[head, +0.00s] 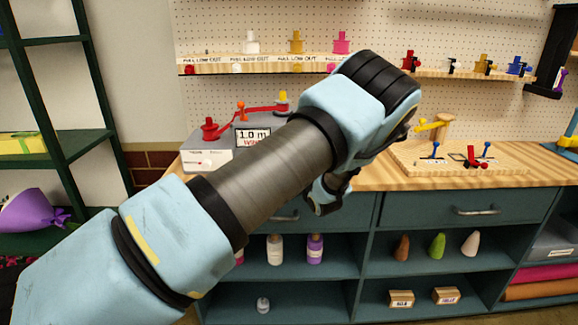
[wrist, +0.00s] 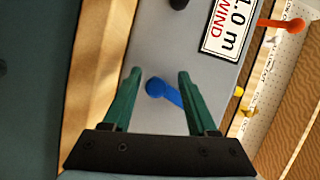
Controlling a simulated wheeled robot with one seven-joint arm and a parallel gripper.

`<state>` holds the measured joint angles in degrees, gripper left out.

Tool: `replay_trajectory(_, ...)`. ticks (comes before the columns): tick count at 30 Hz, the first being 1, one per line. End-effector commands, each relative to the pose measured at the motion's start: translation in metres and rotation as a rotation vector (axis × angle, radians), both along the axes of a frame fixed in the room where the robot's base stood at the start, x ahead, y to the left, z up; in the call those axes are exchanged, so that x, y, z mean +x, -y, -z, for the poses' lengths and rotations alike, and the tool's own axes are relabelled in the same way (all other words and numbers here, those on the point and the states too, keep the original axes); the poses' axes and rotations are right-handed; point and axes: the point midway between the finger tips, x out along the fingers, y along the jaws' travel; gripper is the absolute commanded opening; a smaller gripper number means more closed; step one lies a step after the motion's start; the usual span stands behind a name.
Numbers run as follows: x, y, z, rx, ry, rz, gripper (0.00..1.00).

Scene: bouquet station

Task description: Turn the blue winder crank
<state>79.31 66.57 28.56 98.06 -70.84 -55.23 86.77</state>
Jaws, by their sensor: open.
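The blue winder crank (wrist: 157,88) shows in the wrist view on the grey face of the winder box (wrist: 180,45); its round knob is at the left and its short arm slopes down to the right. My gripper (wrist: 158,72) is open, with its green fingers on either side of the blue crank in the picture. I cannot tell whether either finger touches it. The grey winder box (head: 208,160) also shows in the head view, with a "1.0 m WIND" sign (head: 253,136). There my arm hides the blue crank and most of my gripper.
A red lever (head: 210,129), an orange knob (head: 240,108) and a yellow knob (head: 282,97) stand on or behind the winder box. A board with small levers (head: 462,158) lies on the wooden bench (head: 377,178) to the right. Drawers and shelves are below.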

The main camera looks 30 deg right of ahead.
Motion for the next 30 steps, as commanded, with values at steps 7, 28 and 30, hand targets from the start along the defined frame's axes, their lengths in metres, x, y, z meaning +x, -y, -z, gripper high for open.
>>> replay_trajectory(7,-0.036,0.0,0.001,-0.002,-0.003,0.002,0.58)
replay_trajectory(28,-0.106,-0.004,-0.008,-0.001,0.001,0.002,0.58)
replay_trajectory(30,-0.106,-0.004,-0.008,-0.001,0.001,0.002,0.58)
